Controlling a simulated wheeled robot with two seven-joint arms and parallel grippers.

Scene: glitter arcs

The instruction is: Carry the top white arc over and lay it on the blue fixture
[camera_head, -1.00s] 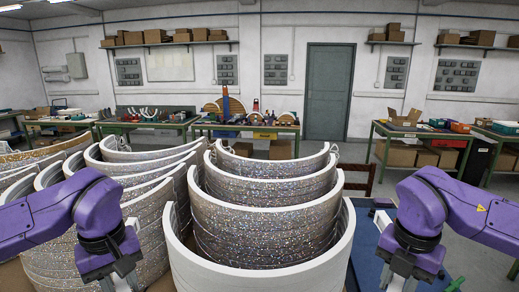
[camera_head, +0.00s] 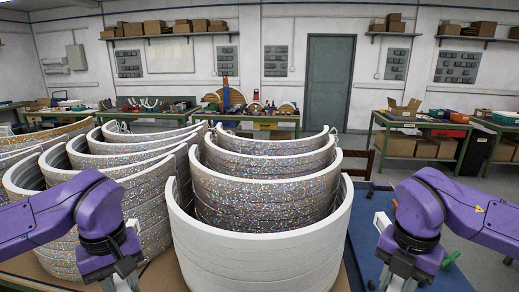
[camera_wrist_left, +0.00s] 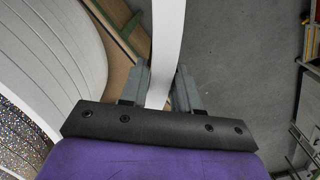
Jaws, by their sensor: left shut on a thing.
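A large plain white arc stack (camera_head: 262,258) stands front centre in the head view, its open side away from me. In the left wrist view my left gripper (camera_wrist_left: 160,88) is shut on a narrow white arc (camera_wrist_left: 168,40), whose far end runs out of the top edge. In the head view my left gripper (camera_head: 120,283) is at the lower left, fingers cut off. My right gripper (camera_head: 392,284) is at the lower right, fingers also cut off. A flat blue surface, seemingly the blue fixture (camera_head: 371,222), lies right of the stack, partly behind my right arm.
Glittery arc stacks (camera_head: 265,190) stand behind the white stack, and more (camera_head: 150,190) stand to the left. In the left wrist view, plain layered arcs (camera_wrist_left: 55,50) are close on the left; grey floor (camera_wrist_left: 235,60) is open on the right. Workbenches line the back wall.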

